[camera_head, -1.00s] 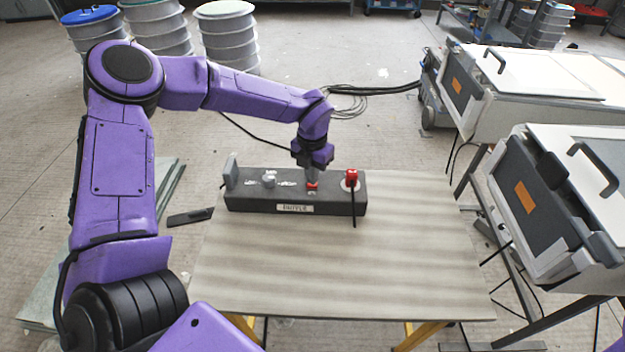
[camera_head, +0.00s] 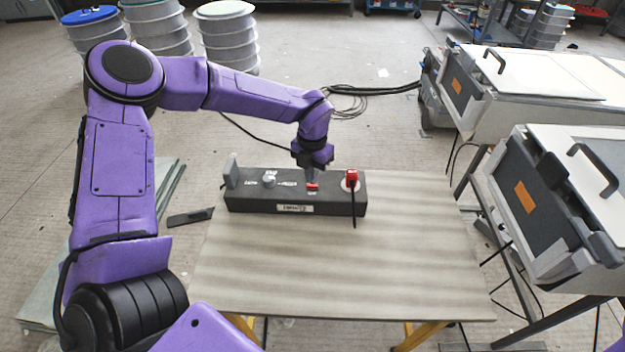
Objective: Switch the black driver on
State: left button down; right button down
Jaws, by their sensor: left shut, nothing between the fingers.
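The black driver (camera_head: 240,200) is a long dark box with a label on its front, lying near the back edge of the table. On its top are a pale knob (camera_head: 268,181), a small red switch (camera_head: 312,186) and a red plug (camera_head: 351,177) with a black cable hanging over the front. My left gripper (camera_head: 311,179) points down with its fingers shut and empty, right at the red switch. The fingertips partly hide the switch, and I cannot tell whether they touch it. My right gripper is not in view.
The table top (camera_head: 340,265) in front of the driver is bare. Large white and grey mould machines (camera_head: 560,205) stand close on the right. Ribbed drums (camera_head: 228,38) stand at the back left. Cables (camera_head: 375,90) run along the floor behind the table.

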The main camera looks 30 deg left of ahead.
pick_arm(q)
jog(key=shift+f+b, duration=0.6)
jog(key=shift+f, duration=0.35)
dwell(0.8)
jog(key=shift+r, duration=0.1)
notch_tip(320, 180, up, 7)
jog(key=p, duration=0.6)
dwell(0.3)
